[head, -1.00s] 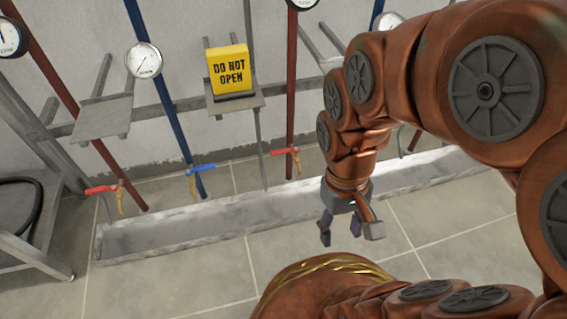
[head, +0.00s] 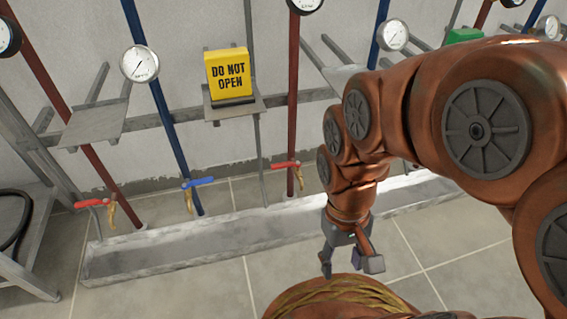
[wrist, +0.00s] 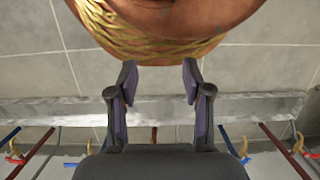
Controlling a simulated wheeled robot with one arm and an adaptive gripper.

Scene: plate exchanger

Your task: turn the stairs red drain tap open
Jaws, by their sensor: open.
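Two red-handled drain taps show in the head view: one at the left (head: 95,203) on a red pipe beside a grey metal frame, one in the middle (head: 287,164) on another red pipe. Both have brass spouts above a long grey trough. I cannot tell from the picture which is the stairs one. My gripper (head: 349,266) points down in front of the trough, to the right of both taps and apart from them. It is open and empty; its spread fingers also show in the wrist view (wrist: 159,80).
A blue-handled tap (head: 198,183) sits between the red ones. The trough (head: 190,243) runs along the wall. A yellow "DO NOT OPEN" block (head: 229,73) stands on a shelf, a green block (head: 464,36) farther right. The grey frame (head: 30,240) bounds the left. Tiled floor before the trough is clear.

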